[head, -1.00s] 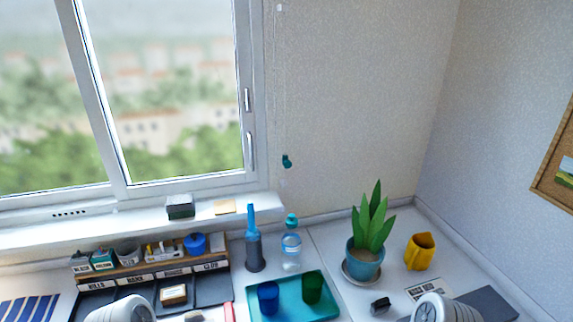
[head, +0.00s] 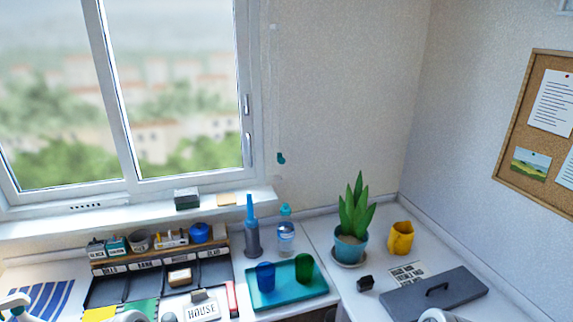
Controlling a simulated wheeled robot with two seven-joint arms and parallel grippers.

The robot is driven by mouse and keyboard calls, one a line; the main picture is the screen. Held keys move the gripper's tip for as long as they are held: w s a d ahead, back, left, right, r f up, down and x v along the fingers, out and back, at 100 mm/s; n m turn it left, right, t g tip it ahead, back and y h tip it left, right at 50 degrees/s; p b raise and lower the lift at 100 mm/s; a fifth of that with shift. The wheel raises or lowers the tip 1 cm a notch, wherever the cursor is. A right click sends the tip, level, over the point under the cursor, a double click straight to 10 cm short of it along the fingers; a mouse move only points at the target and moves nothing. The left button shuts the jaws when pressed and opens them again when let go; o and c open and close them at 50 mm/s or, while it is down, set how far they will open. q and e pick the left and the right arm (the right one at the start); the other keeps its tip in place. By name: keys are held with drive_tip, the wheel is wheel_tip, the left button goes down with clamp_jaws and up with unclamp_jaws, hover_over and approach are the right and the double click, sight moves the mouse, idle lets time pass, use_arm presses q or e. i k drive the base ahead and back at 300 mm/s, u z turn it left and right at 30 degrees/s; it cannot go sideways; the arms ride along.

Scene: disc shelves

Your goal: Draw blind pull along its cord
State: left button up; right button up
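The blind pull (head: 281,158) is a small teal knob. It hangs against the pale wall just right of the window, above the sill's right end. Its thin white cord (head: 275,100) runs up beside the window frame and is faint against the wall. Neither of my grippers shows in the head view; only white parts of my arms appear at the bottom edge. Nothing touches the pull.
The sill (head: 130,214) holds a dark box (head: 187,199). The wall around the pull is clear.

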sight(282, 160)
drive_tip(key=z, duration=0.4)
drive_tip(key=i, duration=0.7)
drive_tip(key=u, duration=1.35)
